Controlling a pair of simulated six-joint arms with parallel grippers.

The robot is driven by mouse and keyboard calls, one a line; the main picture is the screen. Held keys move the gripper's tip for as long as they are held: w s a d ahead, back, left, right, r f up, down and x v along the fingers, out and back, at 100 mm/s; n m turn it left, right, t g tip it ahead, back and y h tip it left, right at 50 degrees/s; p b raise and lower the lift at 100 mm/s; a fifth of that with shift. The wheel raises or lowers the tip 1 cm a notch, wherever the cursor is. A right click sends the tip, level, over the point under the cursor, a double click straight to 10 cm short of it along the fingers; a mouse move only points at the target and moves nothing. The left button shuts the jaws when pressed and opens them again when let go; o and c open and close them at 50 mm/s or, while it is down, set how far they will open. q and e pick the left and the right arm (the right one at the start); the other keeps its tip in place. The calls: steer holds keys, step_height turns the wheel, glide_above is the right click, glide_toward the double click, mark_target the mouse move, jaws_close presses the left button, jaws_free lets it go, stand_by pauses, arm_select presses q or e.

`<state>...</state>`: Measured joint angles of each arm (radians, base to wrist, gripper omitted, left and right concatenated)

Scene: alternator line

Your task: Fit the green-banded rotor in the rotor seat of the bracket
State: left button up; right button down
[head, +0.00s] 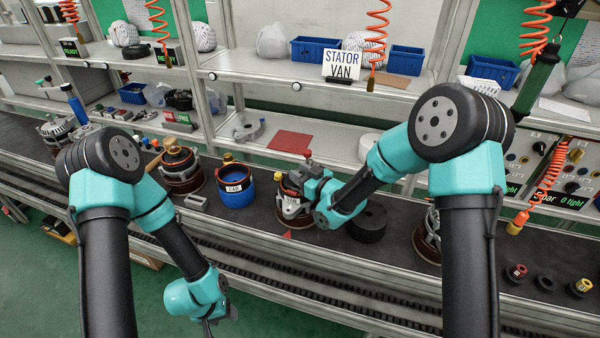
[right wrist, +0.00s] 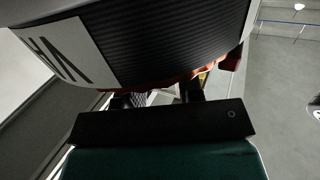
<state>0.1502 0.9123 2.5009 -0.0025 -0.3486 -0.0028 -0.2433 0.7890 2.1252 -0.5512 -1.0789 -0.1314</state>
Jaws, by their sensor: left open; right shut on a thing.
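My right gripper (head: 296,182) is at a labelled stator (head: 291,197) in the middle of the conveyor. In the right wrist view, the stator (right wrist: 160,45) is ribbed and dark, with a white label. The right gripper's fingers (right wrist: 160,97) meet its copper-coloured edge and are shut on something. The held part is mostly hidden, and I cannot tell which part it is. A grey metal bracket-like piece (head: 290,210) shows under the label. My left gripper (head: 212,318) is open, low in front of the conveyor. I cannot make out a green-banded rotor or the rotor seat.
A blue ring labelled CAR (head: 235,198) stands left of the right gripper. A black round block (head: 369,223) is just right of it. A copper-brown unit (head: 181,172) stands further left. Small banded parts (head: 517,272) lie at the right front. A red mat (head: 290,141) lies behind.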

steer(key=shift+f, duration=0.3)
stand_by(0.4)
steer(key=c, duration=0.7)
jaws_free()
steer(key=shift+f, duration=0.15)
steer(key=shift+s+f, duration=0.1)
steer(key=shift+f, duration=0.1)
steer(key=shift+s+d+r, duration=0.15)
steer(key=shift+s+d, duration=0.2)
steer(key=shift+d, duration=0.1)
steer(key=v, duration=1.6)
steer(key=shift+d+r, duration=0.1)
steer(key=shift+r, duration=0.05)
